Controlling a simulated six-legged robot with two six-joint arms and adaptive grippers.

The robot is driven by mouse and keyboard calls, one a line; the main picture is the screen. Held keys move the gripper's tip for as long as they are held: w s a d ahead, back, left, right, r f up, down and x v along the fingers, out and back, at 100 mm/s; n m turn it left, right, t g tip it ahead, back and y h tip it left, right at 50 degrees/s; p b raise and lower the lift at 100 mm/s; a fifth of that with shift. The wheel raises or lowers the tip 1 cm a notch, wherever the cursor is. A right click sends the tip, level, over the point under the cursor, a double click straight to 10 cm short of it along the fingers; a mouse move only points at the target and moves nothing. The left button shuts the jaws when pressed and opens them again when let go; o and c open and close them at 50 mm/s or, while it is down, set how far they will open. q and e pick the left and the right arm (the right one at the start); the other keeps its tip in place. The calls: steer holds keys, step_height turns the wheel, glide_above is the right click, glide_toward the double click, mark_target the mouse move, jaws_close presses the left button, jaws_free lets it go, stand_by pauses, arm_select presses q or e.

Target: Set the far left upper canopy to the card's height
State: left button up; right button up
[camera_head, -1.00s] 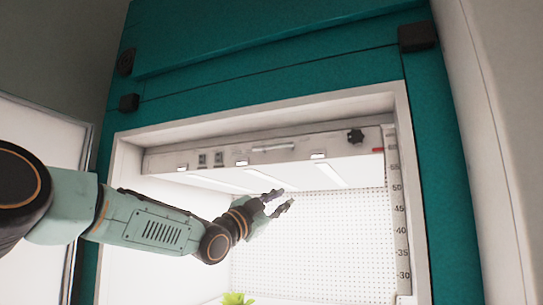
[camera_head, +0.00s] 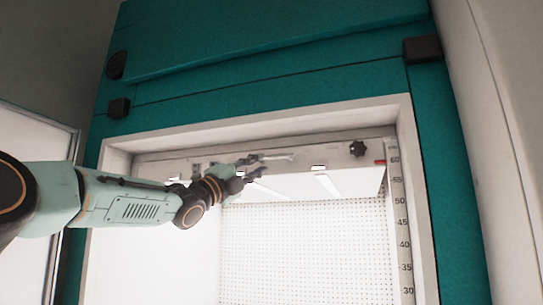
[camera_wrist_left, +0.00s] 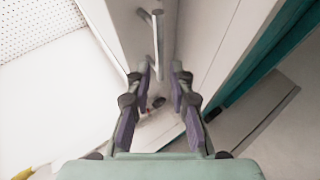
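The canopy (camera_head: 330,184) is a white lamp panel high in the open chamber. Its front bar carries a pale handle (camera_head: 275,157) and a dark knob (camera_head: 357,149). A red pointer (camera_head: 380,162) at its right end is about level with the 60 mark on the scale (camera_head: 402,225). My left gripper (camera_head: 254,168) is open and empty, just in front of the bar near the handle's left end. In the left wrist view the handle (camera_wrist_left: 158,42) lies just beyond the parted fingertips (camera_wrist_left: 161,72). I cannot tell whether they touch it. My right gripper and the card are out of view.
The chamber's pale frame (camera_head: 418,200) and teal casing (camera_head: 445,170) border the opening. The perforated back wall (camera_head: 300,245) stands behind, with open space under the canopy. A yellowish thing (camera_wrist_left: 22,173) shows at the wrist view's lower left corner.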

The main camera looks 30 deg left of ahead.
mark_target(271, 158)
arm_select(q)
steer(key=p+x, duration=0.1)
steer(key=x, duration=0.1)
steer(key=p+x, duration=0.1)
steer(key=x, duration=0.1)
steer(key=p+x, duration=0.1)
steer(key=x, duration=0.1)
steer(key=shift+w+a+p, duration=0.25)
steer(key=shift+a+p, duration=0.05)
steer(key=shift+p, duration=0.1)
steer(key=shift+w+d+r, duration=0.1)
steer(key=shift+w+d, duration=0.05)
steer(key=shift+d+r, duration=0.2)
steer(key=shift+d, duration=0.15)
steer(key=shift+a+f, duration=0.2)
steer(key=shift+a, duration=0.2)
steer(key=shift+c, duration=1.2)
steer(key=shift+d, duration=0.15)
jaws_close()
